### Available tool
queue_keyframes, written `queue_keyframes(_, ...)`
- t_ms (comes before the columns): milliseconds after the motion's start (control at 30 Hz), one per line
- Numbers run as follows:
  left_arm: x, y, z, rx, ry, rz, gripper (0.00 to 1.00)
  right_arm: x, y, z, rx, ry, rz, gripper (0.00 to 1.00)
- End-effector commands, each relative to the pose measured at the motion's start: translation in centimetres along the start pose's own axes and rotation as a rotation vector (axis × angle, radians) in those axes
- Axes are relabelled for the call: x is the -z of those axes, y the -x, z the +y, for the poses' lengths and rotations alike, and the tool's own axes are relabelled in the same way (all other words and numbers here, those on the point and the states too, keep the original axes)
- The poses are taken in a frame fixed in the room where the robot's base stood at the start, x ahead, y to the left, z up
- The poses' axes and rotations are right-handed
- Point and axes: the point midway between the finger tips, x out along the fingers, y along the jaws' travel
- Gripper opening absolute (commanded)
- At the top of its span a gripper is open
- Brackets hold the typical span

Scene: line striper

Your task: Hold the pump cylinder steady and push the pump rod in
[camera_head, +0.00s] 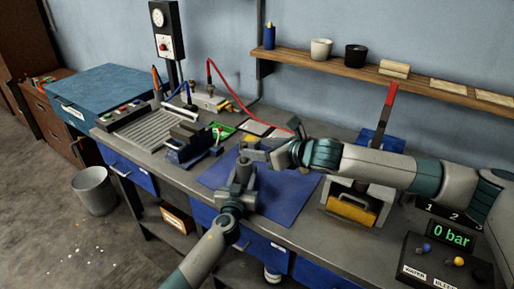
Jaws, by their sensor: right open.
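My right gripper (258,150) reaches in from the right over the blue mat (285,200) and points left; it is open. My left gripper (244,166) comes up from the front, just below and left of the right one. Its jaws are too small and overlapped to tell whether they are shut. The two grippers are very close together. I cannot clearly make out the pump cylinder or the pump rod; the grippers may hide them.
A vise (188,145) stands left of the mat, with a green tray (222,130) behind it. A grey stand with a yellow block (352,208), a red-tipped lever (390,97) and a "0 bar" display (451,234) are to the right. The mat's front is clear.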

Motion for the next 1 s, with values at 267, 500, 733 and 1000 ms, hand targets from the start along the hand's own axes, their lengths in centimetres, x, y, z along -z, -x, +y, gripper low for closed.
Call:
queue_keyframes(267,0.02,0.00,0.02,0.000,0.000,0.000,0.00,0.02,1.11,0.01,0.000,0.000,0.001,0.56)
queue_keyframes(500,0.02,0.00,0.02,0.000,0.000,0.000,0.00,0.02,1.13,0.02,0.000,0.000,0.001,0.56)
queue_keyframes(733,0.02,0.00,0.02,0.000,0.000,0.000,0.00,0.03,1.12,0.03,0.000,0.000,0.001,0.56)
queue_keyframes(1000,0.02,0.00,0.02,0.000,0.000,0.000,0.59,0.03,1.12,0.03,0.000,0.000,0.001,0.56)
